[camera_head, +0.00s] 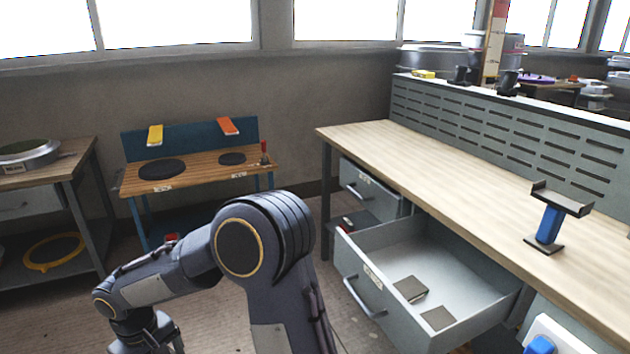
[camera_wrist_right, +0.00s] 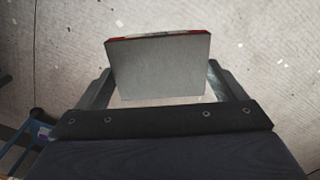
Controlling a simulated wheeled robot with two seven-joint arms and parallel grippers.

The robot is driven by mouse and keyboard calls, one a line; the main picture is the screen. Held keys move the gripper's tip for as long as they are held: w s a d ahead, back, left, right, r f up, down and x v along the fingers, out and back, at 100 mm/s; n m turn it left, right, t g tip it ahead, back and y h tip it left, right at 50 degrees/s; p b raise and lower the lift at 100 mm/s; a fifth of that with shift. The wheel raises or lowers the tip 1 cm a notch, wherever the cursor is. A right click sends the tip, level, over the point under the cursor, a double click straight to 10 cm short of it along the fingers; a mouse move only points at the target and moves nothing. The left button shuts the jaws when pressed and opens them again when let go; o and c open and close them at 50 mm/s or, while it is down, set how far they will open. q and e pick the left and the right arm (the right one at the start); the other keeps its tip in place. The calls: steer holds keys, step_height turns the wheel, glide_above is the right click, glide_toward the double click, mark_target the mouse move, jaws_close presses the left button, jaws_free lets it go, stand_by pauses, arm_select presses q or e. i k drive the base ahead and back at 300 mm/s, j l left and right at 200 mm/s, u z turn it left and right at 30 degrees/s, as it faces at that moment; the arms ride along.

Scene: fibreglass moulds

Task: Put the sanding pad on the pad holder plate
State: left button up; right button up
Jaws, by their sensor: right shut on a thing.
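My right gripper (camera_wrist_right: 160,85) is shut on a flat grey rectangular pad with a red edge (camera_wrist_right: 158,68), seen in the right wrist view above the floor. In the head view my arm reaches down to the lower left, and its fingers and the pad are out of frame. A stand with a blue post (camera_head: 550,224) is on the right workbench. Its dark top plate (camera_head: 562,199) has raised ends, is empty, and looks like the pad holder plate. Two grey-brown square pads (camera_head: 410,289) (camera_head: 437,318) lie in the open drawer. My left gripper is not in view.
The open drawer (camera_head: 362,284) juts out from the wooden workbench (camera_head: 440,150). A blue-legged bench (camera_head: 200,178) with black discs (camera_head: 162,169) (camera_head: 232,158) stands at the back wall. A side table (camera_head: 72,160) is at the left. Most of the workbench top is clear.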

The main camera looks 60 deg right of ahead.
mark_target(560, 200)
steer(key=k+z, duration=0.25)
steer(key=z, duration=0.15)
steer(key=k+l+z, duration=0.2)
steer(key=z, duration=0.25)
steer(key=k, duration=0.05)
